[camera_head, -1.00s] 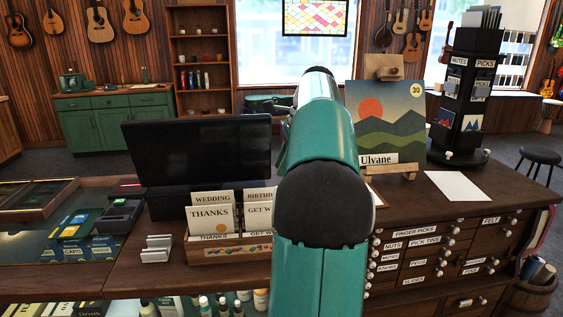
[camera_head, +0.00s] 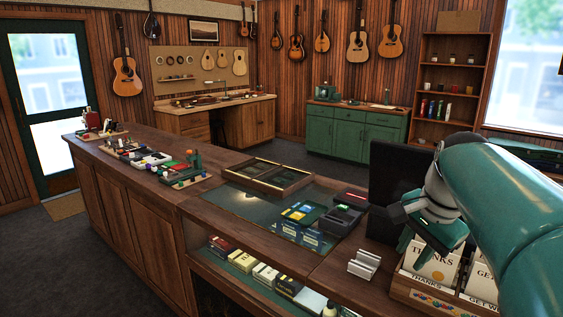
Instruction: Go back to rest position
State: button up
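My teal arm (camera_head: 510,210) reaches in from the right side of the view and bends at a white wrist section. My gripper (camera_head: 412,228) is at its end, above the counter, in front of the dark monitor (camera_head: 385,170) and over the left edge of the card rack (camera_head: 425,290). Its dark fingers are small and partly merge with the monitor behind, so I cannot tell whether they are open or shut. I see no object clearly held in it. The arm hides part of the monitor and of the cards.
A card holder (camera_head: 364,264) stands left of the card rack. A payment terminal (camera_head: 345,216), a dark glass-top section and a wooden tray (camera_head: 268,176) lie further left. The long counter (camera_head: 150,170) carries several small items. Dark floor (camera_head: 100,265) is open at lower left.

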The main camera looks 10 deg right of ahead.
jog(key=s+a+f+n+t, duration=0.1)
jog(key=s+a+f+n, duration=0.3)
jog(key=a+n, duration=0.3)
jog(key=s+a+f+n+t, duration=0.1)
jog(key=s+a+f+n, duration=0.4)
jog(key=a, duration=0.5)
jog(key=shift+s+a+f+n+t, duration=0.3)
jog(key=shift+f+n, duration=0.5)
jog(key=shift+n, duration=0.4)
